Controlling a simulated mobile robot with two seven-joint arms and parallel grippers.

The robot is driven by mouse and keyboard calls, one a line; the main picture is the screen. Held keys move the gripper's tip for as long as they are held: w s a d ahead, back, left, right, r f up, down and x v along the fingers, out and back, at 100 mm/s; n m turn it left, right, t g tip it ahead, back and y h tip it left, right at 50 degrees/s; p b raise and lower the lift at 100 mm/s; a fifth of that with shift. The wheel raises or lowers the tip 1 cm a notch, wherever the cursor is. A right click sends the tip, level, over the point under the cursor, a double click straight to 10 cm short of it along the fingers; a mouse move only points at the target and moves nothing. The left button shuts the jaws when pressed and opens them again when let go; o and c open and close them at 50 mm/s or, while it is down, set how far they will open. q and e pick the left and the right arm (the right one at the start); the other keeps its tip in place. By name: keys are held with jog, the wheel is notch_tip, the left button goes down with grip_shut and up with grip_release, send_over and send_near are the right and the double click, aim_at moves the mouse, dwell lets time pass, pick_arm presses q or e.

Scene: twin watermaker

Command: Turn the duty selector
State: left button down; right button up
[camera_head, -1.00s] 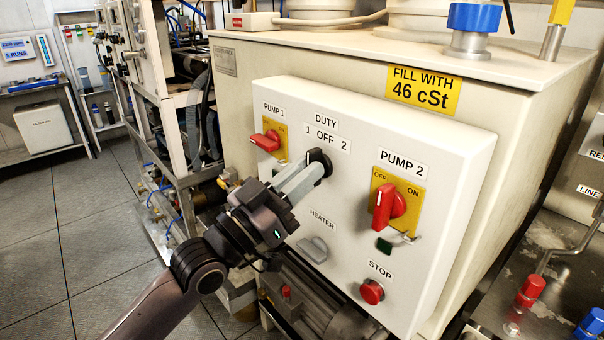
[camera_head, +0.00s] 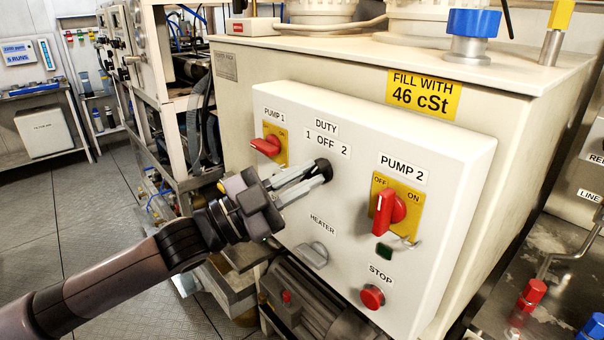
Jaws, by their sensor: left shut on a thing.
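The duty selector (camera_head: 324,168) is a small black knob on the white control panel (camera_head: 345,215), under the label "DUTY 1 OFF 2" (camera_head: 326,140). My left gripper (camera_head: 318,174) reaches in from the left with its pale fingers shut on the knob. The fingers hide most of the knob, so I cannot read which position it points to. The gripper body is rolled, with its fingers sloping up to the right. My right gripper is not in view.
The red Pump 1 switch (camera_head: 266,146) is left of the selector; the red Pump 2 switch (camera_head: 388,212) is right. The grey heater knob (camera_head: 313,255) and red stop button (camera_head: 372,297) are below. A motor (camera_head: 300,300) sits beneath the panel. Floor is open at left.

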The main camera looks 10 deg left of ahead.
pick_arm(q)
jog(key=shift+m, duration=0.8)
jog(key=shift+g+p, duration=0.35)
jog(key=shift+g, duration=0.05)
jog(key=c, duration=1.1)
grip_release()
jog(key=shift+s+a+f, duration=0.25)
jog(key=shift+s+a, duration=0.05)
jog(key=shift+a, duration=0.1)
jog(key=shift+b+v, duration=1.05)
jog(key=shift+v, duration=2)
